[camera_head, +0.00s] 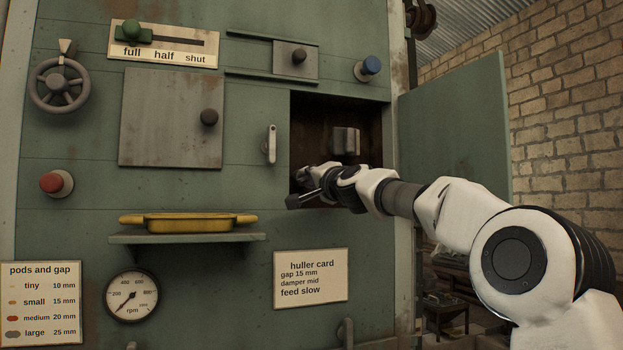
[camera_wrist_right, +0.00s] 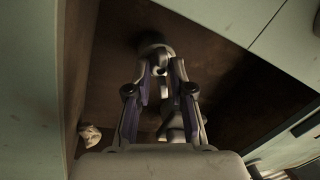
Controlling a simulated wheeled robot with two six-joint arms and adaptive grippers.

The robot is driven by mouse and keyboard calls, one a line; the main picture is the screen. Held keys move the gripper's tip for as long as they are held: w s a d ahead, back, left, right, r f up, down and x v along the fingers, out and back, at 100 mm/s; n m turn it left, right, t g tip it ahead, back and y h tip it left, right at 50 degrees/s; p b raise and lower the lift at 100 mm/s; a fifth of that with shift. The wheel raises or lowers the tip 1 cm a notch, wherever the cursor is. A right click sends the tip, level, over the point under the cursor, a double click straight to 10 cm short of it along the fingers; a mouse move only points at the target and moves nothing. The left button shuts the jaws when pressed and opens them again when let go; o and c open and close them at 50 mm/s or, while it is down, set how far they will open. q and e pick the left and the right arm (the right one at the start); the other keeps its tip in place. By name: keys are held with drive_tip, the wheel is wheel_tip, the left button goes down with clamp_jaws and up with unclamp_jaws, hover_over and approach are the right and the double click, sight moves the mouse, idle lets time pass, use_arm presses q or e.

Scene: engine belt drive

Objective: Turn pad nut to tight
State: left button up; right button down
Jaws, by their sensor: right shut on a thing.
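The open recess (camera_head: 318,110) in the green machine's front holds a small grey block (camera_head: 346,141) on its dark back wall. My right gripper (camera_head: 307,188) reaches into the lower left of this recess. In the right wrist view its two fingers (camera_wrist_right: 163,72) are closed in around a grey rounded part, which I take for the pad nut (camera_wrist_right: 154,47). A grey stem shows between the fingers. The head view does not show the nut clearly, as the gripper covers that area. I cannot tell how far the nut is turned. My left gripper is in neither view.
An open green door (camera_head: 456,120) stands to the right of the recess. A grey latch handle (camera_head: 271,144) sticks out just left of it. Below are a shelf (camera_head: 190,238) with a yellow tray (camera_head: 188,223) and a huller card (camera_head: 311,279). The recess edges lie close around my right gripper.

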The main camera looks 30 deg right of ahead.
drive_tip(key=m, duration=0.2)
drive_tip(key=m+h, duration=0.1)
drive_tip(key=m, duration=0.3)
drive_tip(key=shift+s+r+h+p, duration=0.1)
drive_tip(key=shift+r+h+p, duration=0.2)
drive_tip(key=shift+h, duration=0.1)
drive_tip(key=shift+m, duration=0.3)
drive_tip(key=c, duration=1)
unclamp_jaws()
drive_tip(key=shift+f, duration=0.1)
drive_tip(key=shift+w+f, duration=0.15)
drive_tip(key=shift+w, duration=0.1)
drive_tip(key=shift+f, duration=0.1)
